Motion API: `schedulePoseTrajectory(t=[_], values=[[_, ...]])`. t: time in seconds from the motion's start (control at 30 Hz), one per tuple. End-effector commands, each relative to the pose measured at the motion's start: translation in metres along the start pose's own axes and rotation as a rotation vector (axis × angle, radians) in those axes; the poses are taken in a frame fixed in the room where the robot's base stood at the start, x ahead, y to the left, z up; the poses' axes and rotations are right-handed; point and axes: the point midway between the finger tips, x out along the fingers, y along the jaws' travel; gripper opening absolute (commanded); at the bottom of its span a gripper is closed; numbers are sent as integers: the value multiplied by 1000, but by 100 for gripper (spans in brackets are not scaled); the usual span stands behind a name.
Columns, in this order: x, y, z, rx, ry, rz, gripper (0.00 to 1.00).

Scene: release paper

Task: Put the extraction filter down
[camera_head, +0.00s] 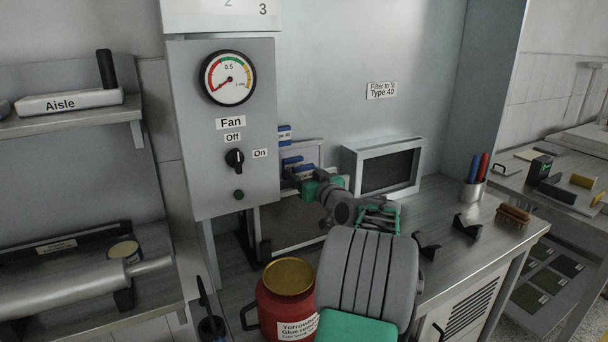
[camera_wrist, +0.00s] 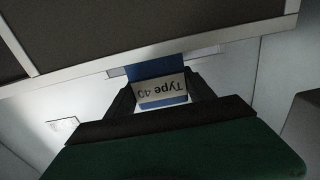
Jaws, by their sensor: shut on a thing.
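The extraction filter (camera_head: 285,226) is a dark panel in a pale metal frame, standing beside and partly behind the fan control panel. In the wrist view the filter (camera_wrist: 150,30) fills the top, with its pale frame edge just beyond my fingers. My gripper (camera_wrist: 160,92) is shut on its blue tab, which carries a "Type 40" label, upside down in this view. In the head view my gripper (camera_head: 303,178) is partly hidden by my arm. The filter's lower edge is partly hidden too, so I cannot tell whether it touches the bench.
The fan control panel (camera_head: 222,135) stands close at the left. A white-framed box with a dark front (camera_head: 389,170) is to the right. A red glue tub (camera_head: 282,308) stands in front. Black rests (camera_head: 466,226), a brush (camera_head: 514,214) and a pen cup (camera_head: 472,190) occupy the right bench.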

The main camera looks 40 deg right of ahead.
Motion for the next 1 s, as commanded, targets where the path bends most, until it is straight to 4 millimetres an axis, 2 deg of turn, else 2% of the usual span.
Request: schedulePoseTrajectory(t=[0.33,0.37,0.6,0.93,1.0], values=[[0,1,2,-3,5,2,4],[-1,1,2,-2,2,2,63],[-1,1,1,-2,2,2,83],[-1,1,-5,-1,2,2,83],[-12,2,0,-1,3,4,83]])
